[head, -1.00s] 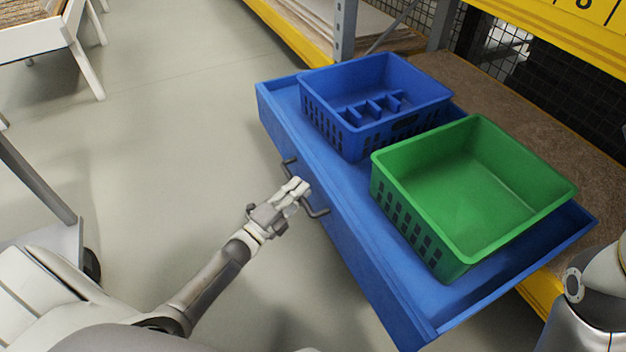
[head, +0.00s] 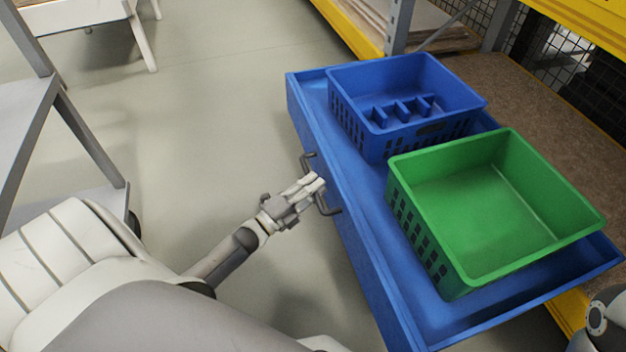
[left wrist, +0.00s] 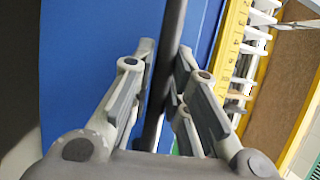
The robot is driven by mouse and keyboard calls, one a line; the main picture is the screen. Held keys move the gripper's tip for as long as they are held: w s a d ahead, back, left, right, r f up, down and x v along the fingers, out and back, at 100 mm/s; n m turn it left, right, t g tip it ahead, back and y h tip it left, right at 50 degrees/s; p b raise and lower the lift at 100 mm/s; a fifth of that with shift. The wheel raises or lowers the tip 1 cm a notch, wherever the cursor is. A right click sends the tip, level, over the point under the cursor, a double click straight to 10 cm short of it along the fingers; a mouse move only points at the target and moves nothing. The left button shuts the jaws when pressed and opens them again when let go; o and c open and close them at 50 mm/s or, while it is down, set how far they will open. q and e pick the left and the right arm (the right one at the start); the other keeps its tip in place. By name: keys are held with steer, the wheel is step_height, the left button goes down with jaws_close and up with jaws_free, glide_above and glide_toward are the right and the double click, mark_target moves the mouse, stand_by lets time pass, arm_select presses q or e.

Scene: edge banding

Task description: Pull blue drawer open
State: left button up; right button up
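The blue drawer (head: 362,262) stands well out from the shelf, with its tray part showing. Its dark bar handle (head: 331,209) is on the front face. My left gripper (head: 318,184) is at the middle of this handle. In the left wrist view the handle bar (left wrist: 170,50) runs between the two fingers (left wrist: 166,62), which close in on it from both sides. The blue drawer front (left wrist: 95,70) fills the left of that view. The middle of the handle is hidden behind the fingers in the head view. My right gripper is out of view.
A blue crate with dividers (head: 400,95) and a green crate (head: 490,205) stand in the drawer. Behind is a shelf with a brown board (head: 500,88) and yellow beams. Open grey floor (head: 220,110) lies left of the drawer. A grey-framed table (head: 30,130) stands at far left.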

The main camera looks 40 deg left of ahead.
arm_select(q)
steer(key=shift+o, duration=1.4)
steer(key=v, duration=1.2)
steer(key=shift+d, duration=0.1)
